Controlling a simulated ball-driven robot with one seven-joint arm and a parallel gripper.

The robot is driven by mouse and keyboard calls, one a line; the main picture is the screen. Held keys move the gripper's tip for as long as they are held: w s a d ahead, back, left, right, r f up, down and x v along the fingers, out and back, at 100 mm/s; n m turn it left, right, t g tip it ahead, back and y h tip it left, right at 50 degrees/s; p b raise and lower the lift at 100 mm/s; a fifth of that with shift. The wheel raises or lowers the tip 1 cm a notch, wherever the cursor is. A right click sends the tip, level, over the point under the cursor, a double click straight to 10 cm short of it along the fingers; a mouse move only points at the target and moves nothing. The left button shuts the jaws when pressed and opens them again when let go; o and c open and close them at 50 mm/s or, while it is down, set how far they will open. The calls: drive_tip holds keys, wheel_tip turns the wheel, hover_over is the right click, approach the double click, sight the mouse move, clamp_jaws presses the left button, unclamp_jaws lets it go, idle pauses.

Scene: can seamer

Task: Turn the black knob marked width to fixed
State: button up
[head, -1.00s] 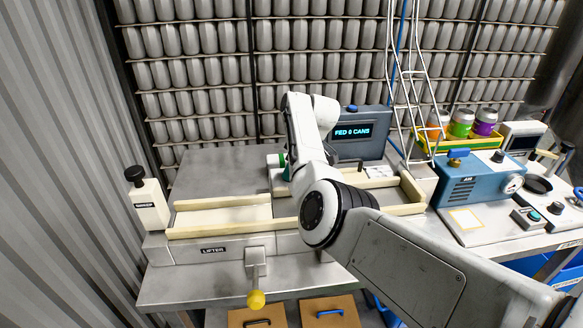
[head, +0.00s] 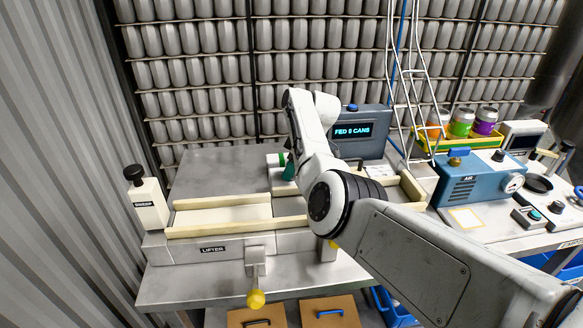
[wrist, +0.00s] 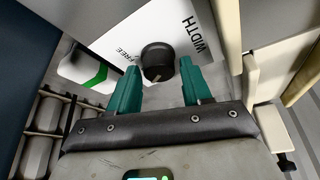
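The black knob (wrist: 158,60) sits on a white plate (wrist: 125,28) in the wrist view. The plate reads WIDTH on the right and FREE on the left; no FIXED marking is visible. A pale mark shows at the knob's lower edge. My gripper (wrist: 158,68) is open, with one teal finger on each side of the knob. A gap shows at the left finger; I cannot tell whether the right finger touches. In the head view the teal of my gripper (head: 289,167) shows beside the white block, and the knob cannot be made out.
Cream guide rails (head: 235,230) run along the bench. A grey display box (head: 360,135) stands behind my arm. A lever with a yellow ball (head: 256,299) hangs at the front. A white post with a black knob (head: 147,200) stands at left. A blue air unit (head: 472,180) is at right.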

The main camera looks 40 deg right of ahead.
drive_tip(key=shift+o, duration=1)
drive_tip(key=shift+s+d+r, duration=0.1)
drive_tip(key=v, duration=1)
drive_tip(key=shift+r+b, duration=0.3)
drive_tip(key=shift+b, duration=0.15)
